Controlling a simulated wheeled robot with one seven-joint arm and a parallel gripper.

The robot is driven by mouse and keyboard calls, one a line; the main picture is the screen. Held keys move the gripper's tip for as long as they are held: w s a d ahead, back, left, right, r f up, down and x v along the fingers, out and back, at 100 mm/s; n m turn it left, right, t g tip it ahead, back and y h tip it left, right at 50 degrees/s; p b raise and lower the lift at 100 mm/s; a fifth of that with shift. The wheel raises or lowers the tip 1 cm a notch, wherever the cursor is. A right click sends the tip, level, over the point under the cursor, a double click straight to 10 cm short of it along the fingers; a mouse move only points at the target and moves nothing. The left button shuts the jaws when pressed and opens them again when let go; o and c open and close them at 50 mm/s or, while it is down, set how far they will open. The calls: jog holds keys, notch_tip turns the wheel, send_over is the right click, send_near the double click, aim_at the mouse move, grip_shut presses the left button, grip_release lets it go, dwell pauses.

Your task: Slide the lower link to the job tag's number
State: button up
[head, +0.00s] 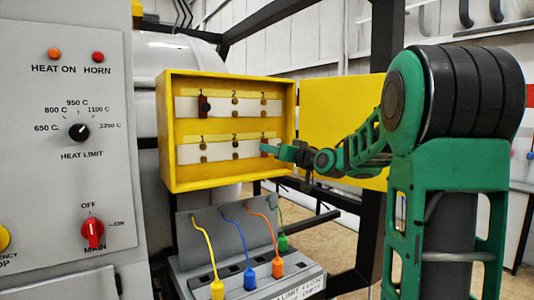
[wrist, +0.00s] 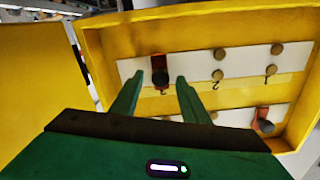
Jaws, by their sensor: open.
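The yellow box (head: 168,130) stands open with two white strips, each marked 1, 2, 3. The lower link (head: 265,147) is red with a dark knob and sits at 3 on the lower strip (head: 220,150). The wrist view is upside down and shows this lower link (wrist: 159,64) just beyond and between my fingertips. My gripper (head: 272,149) is open in front of it; the fingers (wrist: 156,82) are apart, and I cannot tell whether they touch it. The upper link (head: 204,106) sits at 1. No job tag is clearly readable.
Below the box, a grey panel (head: 205,222) carries yellow, blue, orange and green leads; a white label (head: 300,288) on its front is only partly legible. The box's open door (head: 340,115) is behind my arm. A control cabinet (head: 60,190) stands at left.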

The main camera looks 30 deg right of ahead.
jog(key=shift+w, duration=1.5)
grip_shut()
